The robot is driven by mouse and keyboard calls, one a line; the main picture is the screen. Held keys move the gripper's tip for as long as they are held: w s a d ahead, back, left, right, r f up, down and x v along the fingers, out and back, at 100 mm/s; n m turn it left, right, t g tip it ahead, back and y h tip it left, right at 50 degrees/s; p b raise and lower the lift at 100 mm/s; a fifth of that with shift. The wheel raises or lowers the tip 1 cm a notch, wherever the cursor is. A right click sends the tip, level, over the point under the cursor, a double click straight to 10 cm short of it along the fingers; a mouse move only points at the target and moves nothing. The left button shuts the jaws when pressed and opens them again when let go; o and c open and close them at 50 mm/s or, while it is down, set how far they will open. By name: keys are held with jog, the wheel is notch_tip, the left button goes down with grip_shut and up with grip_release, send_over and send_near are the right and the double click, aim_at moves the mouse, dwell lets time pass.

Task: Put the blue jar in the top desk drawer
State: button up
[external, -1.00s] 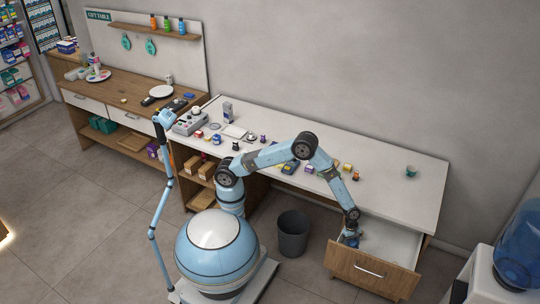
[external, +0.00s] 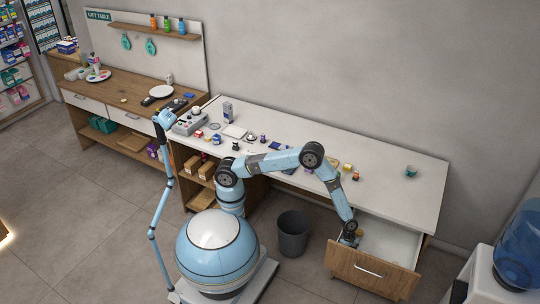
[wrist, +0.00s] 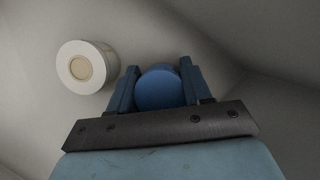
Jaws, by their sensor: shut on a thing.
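The top desk drawer (external: 400,240) is pulled open at the right end of the white counter. My gripper (external: 349,240) reaches down into its left part. In the wrist view my gripper (wrist: 158,85) is shut on the blue jar (wrist: 158,88), whose round blue top shows between the two fingers. The jar's lower part is hidden, so I cannot tell whether it touches the drawer floor. In the external view the arm and gripper mostly hide the jar.
A white round container with a beige centre (wrist: 86,67) stands left of the fingers in the wrist view. The drawer's right part looks empty. A dark bin (external: 293,234) stands left of the drawer. A teal cup (external: 410,171) and several small items stand on the counter (external: 390,192).

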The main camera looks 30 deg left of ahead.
jog(key=o, duration=1.1)
jog(key=shift+o, duration=0.2)
jog(key=v, duration=1.2)
